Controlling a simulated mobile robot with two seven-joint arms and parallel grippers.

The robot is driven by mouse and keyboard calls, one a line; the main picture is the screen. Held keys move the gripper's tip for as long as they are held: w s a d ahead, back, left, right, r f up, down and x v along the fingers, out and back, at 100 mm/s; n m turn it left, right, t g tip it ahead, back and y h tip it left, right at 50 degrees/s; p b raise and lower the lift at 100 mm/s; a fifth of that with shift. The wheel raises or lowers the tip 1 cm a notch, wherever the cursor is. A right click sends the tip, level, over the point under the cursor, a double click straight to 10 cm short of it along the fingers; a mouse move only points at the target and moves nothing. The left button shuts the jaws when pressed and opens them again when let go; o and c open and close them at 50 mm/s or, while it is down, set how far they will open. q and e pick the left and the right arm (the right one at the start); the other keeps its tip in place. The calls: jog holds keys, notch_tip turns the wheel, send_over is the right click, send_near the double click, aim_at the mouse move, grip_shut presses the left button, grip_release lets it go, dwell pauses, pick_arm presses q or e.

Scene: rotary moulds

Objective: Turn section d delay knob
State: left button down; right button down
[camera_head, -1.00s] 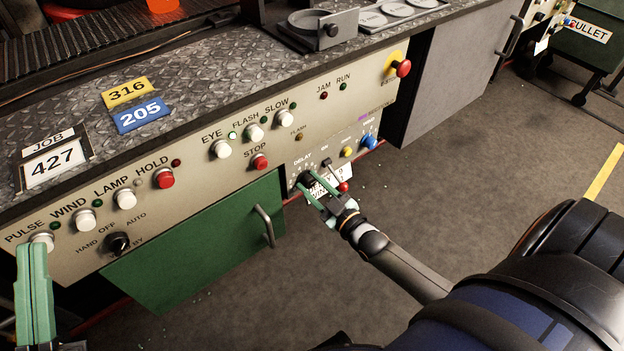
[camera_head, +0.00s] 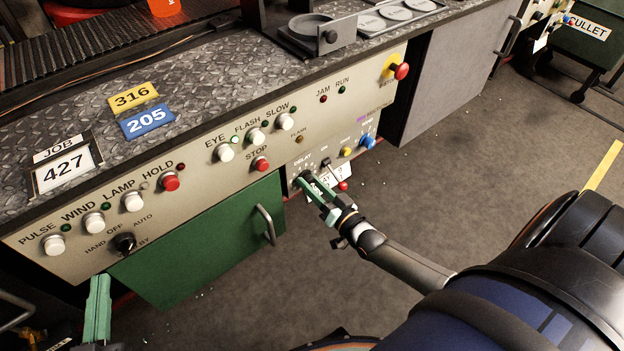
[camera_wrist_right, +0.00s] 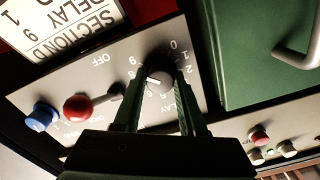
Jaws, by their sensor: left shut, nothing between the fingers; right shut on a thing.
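The delay knob is a black round knob on the small lower panel, under the word DELAY in the head view. It shows larger in the right wrist view (camera_wrist_right: 158,70), ringed by numbers, with a white mark on the side near the 5 and 6. My right gripper (camera_head: 308,184) is shut on the knob, its green fingers on either side of it; the fingers also show in the right wrist view (camera_wrist_right: 160,82).
A card reading SECTION D DELAY (camera_wrist_right: 70,28) is close by. The green door (camera_head: 200,250) has a protruding handle (camera_head: 265,224). Open floor lies in front.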

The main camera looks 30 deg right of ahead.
pick_arm(q)
jog(key=shift+f, duration=0.3)
pick_arm(e)
jog(key=shift+m, duration=0.5)
jog(key=shift+c, duration=2.3)
grip_release()
jog(key=shift+s, duration=0.5)
jog(key=s+p, duration=0.1)
jog(key=s, duration=0.3)
jog(key=shift+s+d, duration=0.15)
jog(key=shift+d, duration=0.05)
pick_arm(q)
jog(key=s+f+n+g+y, duration=0.1)
jog(key=s+f+g, duration=0.1)
jog(key=f, duration=0.4)
jog(key=s+f+n+g+p, duration=0.1)
jog(key=s+f+g, duration=0.2)
jog(key=f, duration=0.4)
jog(key=shift+g+y, duration=0.4)
jog(key=shift+g, duration=0.2)
pick_arm(e)
send_near(311, 184)
jog(key=shift+s+d, duration=0.15)
jog(key=shift+s, duration=1.35)
